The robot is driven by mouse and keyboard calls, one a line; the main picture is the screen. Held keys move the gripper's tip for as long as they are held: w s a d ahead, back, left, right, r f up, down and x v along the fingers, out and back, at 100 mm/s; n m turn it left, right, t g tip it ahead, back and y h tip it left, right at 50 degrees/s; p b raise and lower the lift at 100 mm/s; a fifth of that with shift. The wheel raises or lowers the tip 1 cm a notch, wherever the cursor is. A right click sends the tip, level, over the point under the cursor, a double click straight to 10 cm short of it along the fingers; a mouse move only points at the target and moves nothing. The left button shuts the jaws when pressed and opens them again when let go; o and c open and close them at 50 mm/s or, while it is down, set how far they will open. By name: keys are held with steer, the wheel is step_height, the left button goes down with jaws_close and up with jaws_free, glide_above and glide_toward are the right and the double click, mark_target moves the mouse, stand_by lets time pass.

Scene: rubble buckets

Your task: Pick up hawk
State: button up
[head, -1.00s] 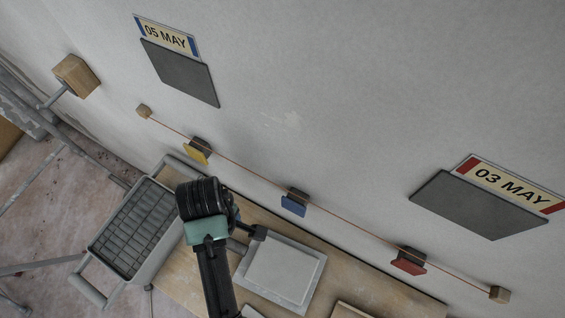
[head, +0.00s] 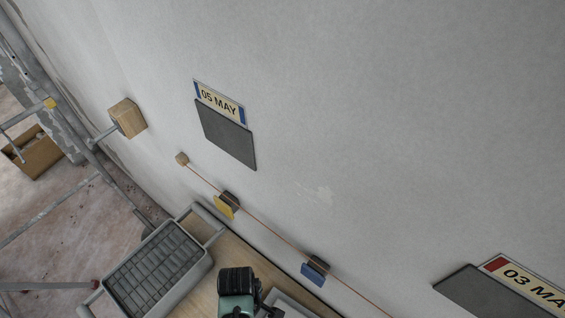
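No thing in view is clearly the hawk. A pale grey flat board (head: 290,302) lies on the wooden bench at the bottom edge of the head view, mostly cut off; I cannot tell whether it is the hawk. My gripper (head: 272,309) is at the bottom edge, close to the left side of that board. Its dark fingers are small and partly cut off, so I cannot tell whether it is open or shut, or whether it touches anything.
A string along the wall carries a yellow piece (head: 223,207) and a blue piece (head: 312,274). Dark panels (head: 226,135) hang under date signs. Scaffold poles (head: 50,210) stand at left.

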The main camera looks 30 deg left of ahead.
steer(key=shift+f, duration=0.45)
jaws_close()
steer(key=shift+r, duration=0.1)
stand_by(1.0)
